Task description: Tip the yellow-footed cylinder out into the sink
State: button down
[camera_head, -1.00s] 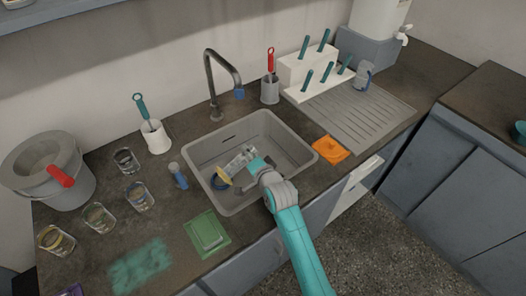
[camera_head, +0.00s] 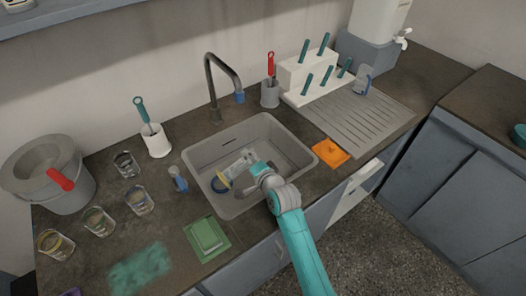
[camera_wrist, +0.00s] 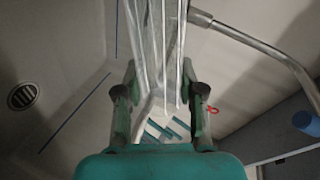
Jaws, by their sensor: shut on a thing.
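In the wrist view the clear cylinder (camera_wrist: 162,45) runs up between the two fingers of my gripper (camera_wrist: 160,100). Whether the cylinder touches the sink floor, and whether liquid remains in it, I cannot tell.
A tap (camera_head: 222,75) arches behind the sink. Several glasses (camera_head: 139,200) stand farther left; a ribbed drainboard (camera_head: 360,118) lies right.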

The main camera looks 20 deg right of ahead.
jog(key=shift+w+d+r+m+y+b, duration=0.2)
jog(key=shift+d+r+m+y+b, duration=0.1)
jog(key=shift+d+m+b, duration=0.35)
dwell(0.5)
jog(key=shift+d+r+m+g+y, duration=0.2)
jog(key=shift+r+m+g+y, duration=0.15)
jog(key=shift+m, duration=0.5)
dwell(0.9)
jog(key=n, duration=0.1)
jog(key=a+f+n+h, duration=0.1)
jog(key=a+n, duration=0.1)
jog(key=shift+s+f, duration=0.15)
jog(key=shift+s, duration=0.1)
jog(key=shift+h, duration=0.35)
